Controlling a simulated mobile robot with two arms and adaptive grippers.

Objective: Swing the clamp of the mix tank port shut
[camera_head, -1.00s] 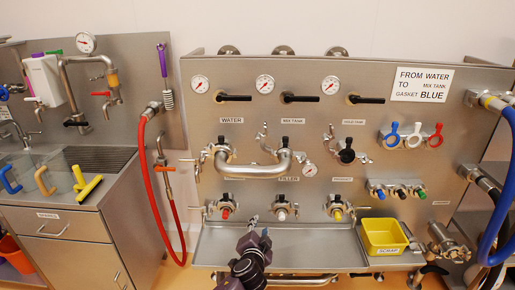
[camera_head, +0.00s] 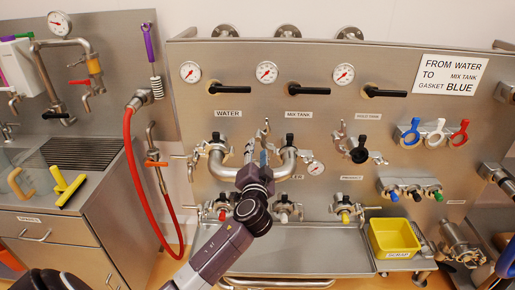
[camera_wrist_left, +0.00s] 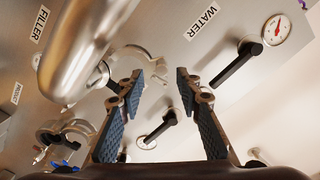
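The mix tank port sits at the right end of a curved steel pipe (camera_head: 238,171), under the MIX TANK label (camera_head: 300,115). A steel clamp half (camera_head: 264,131) stands swung out at the port's upper left. My left gripper (camera_head: 263,162) is in front of the pipe, just below that clamp half, and hides part of both. In the left wrist view the two blue-padded fingers (camera_wrist_left: 161,90) are spread apart with nothing gripped. A curved steel clamp part (camera_wrist_left: 148,60) shows beyond them, partly behind one finger; contact cannot be told. My right gripper is not in view.
The water port (camera_head: 217,152) is at the pipe's left end. The hold tank port (camera_head: 358,154) stands uncovered at the right, its clamp open. Valves with coloured ends line the row below. A yellow scrap bin (camera_head: 394,238) is on the ledge.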

